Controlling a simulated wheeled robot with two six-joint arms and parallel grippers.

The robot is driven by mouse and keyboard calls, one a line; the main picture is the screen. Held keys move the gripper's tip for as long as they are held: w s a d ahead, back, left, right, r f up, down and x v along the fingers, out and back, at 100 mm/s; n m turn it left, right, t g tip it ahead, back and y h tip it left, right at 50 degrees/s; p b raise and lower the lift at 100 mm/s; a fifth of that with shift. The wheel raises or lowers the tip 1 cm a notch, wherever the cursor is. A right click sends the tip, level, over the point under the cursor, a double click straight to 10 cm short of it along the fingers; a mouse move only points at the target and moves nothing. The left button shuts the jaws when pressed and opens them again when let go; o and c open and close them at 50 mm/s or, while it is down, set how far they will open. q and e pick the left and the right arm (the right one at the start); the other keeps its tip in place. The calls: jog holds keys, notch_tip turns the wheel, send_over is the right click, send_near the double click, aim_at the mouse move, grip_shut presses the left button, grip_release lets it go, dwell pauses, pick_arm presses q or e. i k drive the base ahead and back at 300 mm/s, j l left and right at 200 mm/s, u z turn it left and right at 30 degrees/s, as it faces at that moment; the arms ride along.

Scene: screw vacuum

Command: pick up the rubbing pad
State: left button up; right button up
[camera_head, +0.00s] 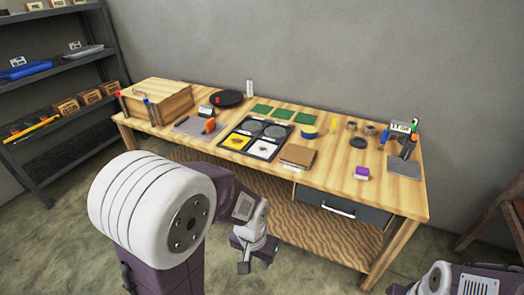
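I cannot tell for certain which item is the rubbing pad. A small purple block with a pale underside (362,172) lies near the front edge of the wooden table, right of centre. A round black item (358,142) lies behind it. My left gripper (255,264) hangs low in front of the table, below its top and left of the purple block. Its fingers look apart, with nothing between them. Only part of my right arm shows at the bottom right corner; its gripper is not visible.
The wooden table (401,190) holds a black tray (248,138), a brown block (297,155), green pads (283,112), tape rolls (370,129) and a wooden box (160,97). A drawer (340,208) sits under the front edge. Shelves (75,57) stand left. The tabletop around the purple block is clear.

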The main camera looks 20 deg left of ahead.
aim_at(360, 172)
jog(key=z, duration=2.1)
jog(key=u, duration=2)
jog(key=i+l+u, duration=0.15)
jog(key=i+u, duration=0.25)
jog(key=i, duration=0.15)
jog(key=i+l+u, duration=0.35)
jog(key=i, duration=0.15)
jog(key=i+l+u, duration=0.4)
jog(key=i, duration=0.05)
